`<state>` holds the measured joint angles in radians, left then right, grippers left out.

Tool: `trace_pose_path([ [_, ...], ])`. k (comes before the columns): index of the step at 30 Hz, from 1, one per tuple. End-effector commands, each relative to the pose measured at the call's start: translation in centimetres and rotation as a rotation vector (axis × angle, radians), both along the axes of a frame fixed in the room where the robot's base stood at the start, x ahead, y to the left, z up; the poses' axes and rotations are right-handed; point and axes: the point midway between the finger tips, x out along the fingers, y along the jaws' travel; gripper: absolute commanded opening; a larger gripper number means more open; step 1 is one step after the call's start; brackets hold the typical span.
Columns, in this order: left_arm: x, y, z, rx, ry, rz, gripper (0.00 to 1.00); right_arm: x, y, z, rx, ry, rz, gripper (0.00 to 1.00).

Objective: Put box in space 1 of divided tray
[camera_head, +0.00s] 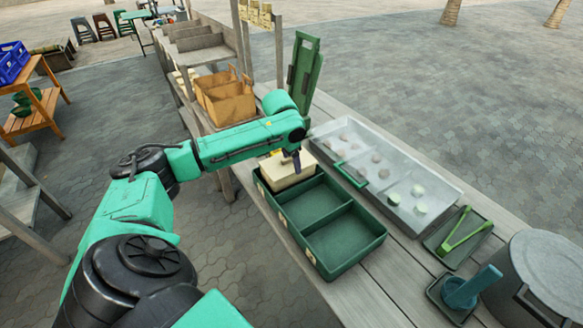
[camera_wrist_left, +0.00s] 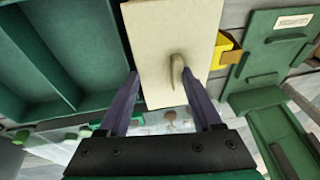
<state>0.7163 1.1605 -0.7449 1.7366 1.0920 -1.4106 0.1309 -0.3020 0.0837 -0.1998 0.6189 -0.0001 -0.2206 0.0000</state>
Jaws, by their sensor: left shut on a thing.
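The cream box (camera_head: 288,172) is at the far end of the green divided tray (camera_head: 364,252), over or in the far compartment. I cannot tell whether it rests on the tray floor. My left gripper (camera_head: 291,158) reaches down onto the box from above and is shut on it. In the left wrist view the box (camera_wrist_left: 158,38) has a small raised handle on its face, and the purple fingers of my gripper (camera_wrist_left: 161,76) lie over it. The middle and near tray compartments are empty. My right gripper is out of view.
A metal tray (camera_head: 437,213) with small round pieces lies right of the divided tray. Green tongs (camera_head: 463,231), a blue-green mortar (camera_head: 461,291) and a large grey pot (camera_head: 540,275) stand at the near right. An upright green panel (camera_head: 306,72) rises behind the box.

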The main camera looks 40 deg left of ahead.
Motion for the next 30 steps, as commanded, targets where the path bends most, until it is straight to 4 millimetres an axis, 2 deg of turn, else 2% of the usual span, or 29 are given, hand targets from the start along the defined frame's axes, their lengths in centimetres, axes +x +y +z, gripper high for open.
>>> trace_pose_path([
  [1, -0.1, 0.0, -1.2, -0.002, 0.005, 0.0, 0.0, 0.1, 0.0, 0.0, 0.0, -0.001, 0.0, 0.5],
  [4, -0.1, 0.0, -2.8, 0.0, 0.003, 0.0, 0.0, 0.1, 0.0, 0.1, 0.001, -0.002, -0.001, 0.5],
  [12, 0.0, 0.0, -3.1, 0.0, 0.001, -0.001, 0.0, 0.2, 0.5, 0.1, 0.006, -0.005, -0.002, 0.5],
  [13, 0.0, 0.0, -3.1, 0.0, 0.001, -0.001, 0.7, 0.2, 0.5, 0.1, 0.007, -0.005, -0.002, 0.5],
  [15, 0.0, 0.0, -3.1, 0.0, 0.001, -0.001, 0.96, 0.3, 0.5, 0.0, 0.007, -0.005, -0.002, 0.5],
  [25, 0.0, 0.0, -2.9, 0.0, 0.0, -0.001, 0.97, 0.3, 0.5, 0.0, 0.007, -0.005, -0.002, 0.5],
  [28, -0.3, 0.0, -1.8, 0.001, 0.0, -0.002, 0.97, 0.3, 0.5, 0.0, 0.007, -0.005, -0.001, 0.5],
  [30, -0.7, -0.2, -0.3, 0.001, -0.002, -0.003, 0.97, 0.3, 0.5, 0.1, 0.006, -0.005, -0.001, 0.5],
])
